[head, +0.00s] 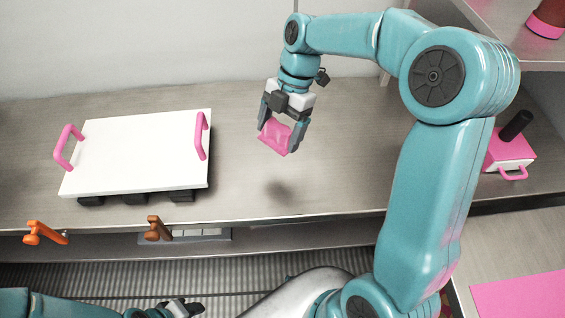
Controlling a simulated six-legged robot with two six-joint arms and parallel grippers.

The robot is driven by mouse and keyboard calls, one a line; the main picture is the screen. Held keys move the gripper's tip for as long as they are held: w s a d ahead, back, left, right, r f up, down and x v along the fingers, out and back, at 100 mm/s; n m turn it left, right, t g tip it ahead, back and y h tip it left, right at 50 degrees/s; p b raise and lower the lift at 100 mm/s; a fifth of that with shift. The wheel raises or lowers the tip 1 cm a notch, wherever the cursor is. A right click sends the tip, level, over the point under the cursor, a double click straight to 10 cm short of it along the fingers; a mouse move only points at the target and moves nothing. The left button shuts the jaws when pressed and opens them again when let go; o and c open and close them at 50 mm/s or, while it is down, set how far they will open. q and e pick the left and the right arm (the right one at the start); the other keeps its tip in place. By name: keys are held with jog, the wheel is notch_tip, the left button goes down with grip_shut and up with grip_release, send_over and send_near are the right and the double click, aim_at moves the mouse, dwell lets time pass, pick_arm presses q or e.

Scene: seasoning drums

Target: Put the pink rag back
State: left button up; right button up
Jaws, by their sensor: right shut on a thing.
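The pink rag (274,137) is a small folded piece held between the fingers of my right gripper (281,132). My right gripper is shut on it and holds it above the metal counter (330,185), with a shadow on the counter below. The arm comes in from the right and points down. At the bottom left, part of my left arm shows with what looks like its gripper (185,309), below the counter's front edge. Its fingers are too small and cut off to tell open from shut.
A white board (140,150) with pink handles stands on dark feet at the left of the counter. Two orange knobs (40,233) (157,229) stick out at the front edge. A pink-topped white box (510,150) with a black handle is at the right. The middle counter is clear.

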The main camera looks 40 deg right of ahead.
send_over(277, 173)
jog(key=d, duration=0.1)
jog(key=f, duration=0.8)
jog(key=shift+w+d+f, duration=0.1)
jog(key=shift+w+f, duration=0.1)
jog(key=shift+w, duration=0.05)
notch_tip(277, 173, down, 4)
jog(key=shift+s+r, duration=0.1)
jog(key=shift+r, duration=0.05)
jog(key=shift+f, duration=0.25)
jog(key=shift+f, duration=0.15)
jog(key=o, duration=0.8)
